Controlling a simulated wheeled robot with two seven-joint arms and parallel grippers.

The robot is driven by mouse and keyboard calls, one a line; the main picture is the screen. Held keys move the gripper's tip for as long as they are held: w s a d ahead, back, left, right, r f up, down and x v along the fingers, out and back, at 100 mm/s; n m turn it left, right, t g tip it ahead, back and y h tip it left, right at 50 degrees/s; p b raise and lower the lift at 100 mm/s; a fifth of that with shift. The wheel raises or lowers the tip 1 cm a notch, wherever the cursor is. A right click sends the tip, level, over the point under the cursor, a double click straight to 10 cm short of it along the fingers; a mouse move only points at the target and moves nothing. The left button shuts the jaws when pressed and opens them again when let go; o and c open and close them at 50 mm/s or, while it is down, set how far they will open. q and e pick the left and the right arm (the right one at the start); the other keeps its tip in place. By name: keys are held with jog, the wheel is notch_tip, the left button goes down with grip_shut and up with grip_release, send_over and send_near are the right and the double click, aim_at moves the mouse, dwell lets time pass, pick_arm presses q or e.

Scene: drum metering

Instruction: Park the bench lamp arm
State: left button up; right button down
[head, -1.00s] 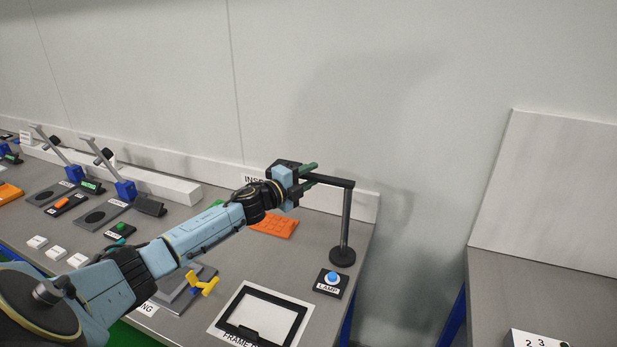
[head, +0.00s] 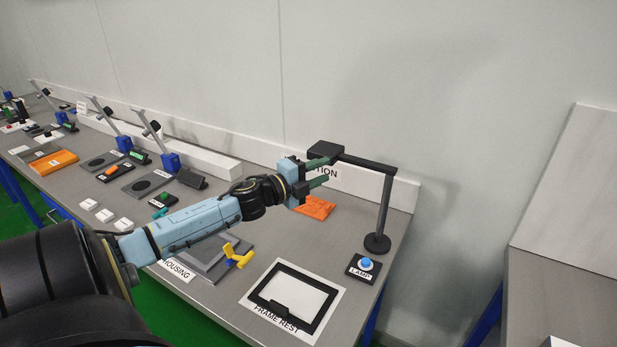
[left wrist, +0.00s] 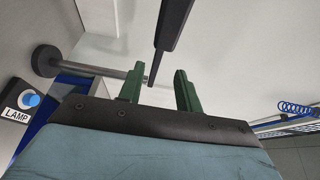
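The bench lamp has a round black base (head: 377,244), a grey post (head: 385,205) and a dark horizontal arm (head: 368,165) reaching left to a flat black head (head: 325,149). My left gripper (head: 326,168) is open, its green fingers apart beside the lamp head and below the arm's left part. In the left wrist view the open fingers (left wrist: 160,85) show nothing gripped. The dark lamp arm (left wrist: 172,38) appears in line with the gap between them; contact cannot be told. The lamp base (left wrist: 46,60) shows at left. My right gripper is not in view.
A LAMP button box (head: 364,267) with a blue button sits in front of the lamp base. A black frame (head: 262,296) lies on the FRAME REST mat. An orange tray (head: 316,207) lies below my gripper. A wall (head: 480,120) stands behind; a gap separates the right bench.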

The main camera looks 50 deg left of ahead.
pick_arm(q)
jog(key=shift+s+a, duration=0.2)
jog(key=shift+s, duration=1.35)
